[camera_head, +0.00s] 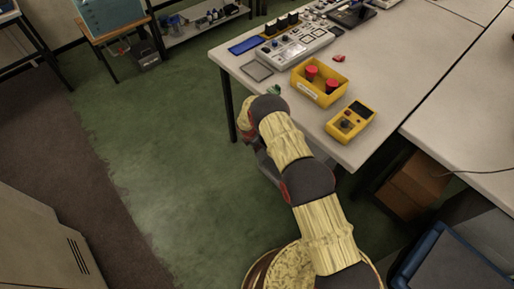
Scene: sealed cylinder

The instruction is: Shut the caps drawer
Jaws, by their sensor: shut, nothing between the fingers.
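No drawer that I can name as the caps drawer shows clearly in the head view. A yellow open box (299,87) with a pale label on its front stands near the table's front edge. Two red-topped round pieces (311,72) are in it. My arm (287,148) reaches up from the bottom of the picture to a bend just left of the table's front corner. Beyond the bend it turns down, and my gripper's fingers are hidden behind the arm. A grey part shows beside the arm below the table edge; I cannot tell what it is.
A yellow handheld device (350,122) lies on the light table (408,75) at the right. A grey control panel (301,45) and a blue tray (246,46) are farther back. A cardboard box (415,185) stands under the table. The green floor (165,165) at left is clear.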

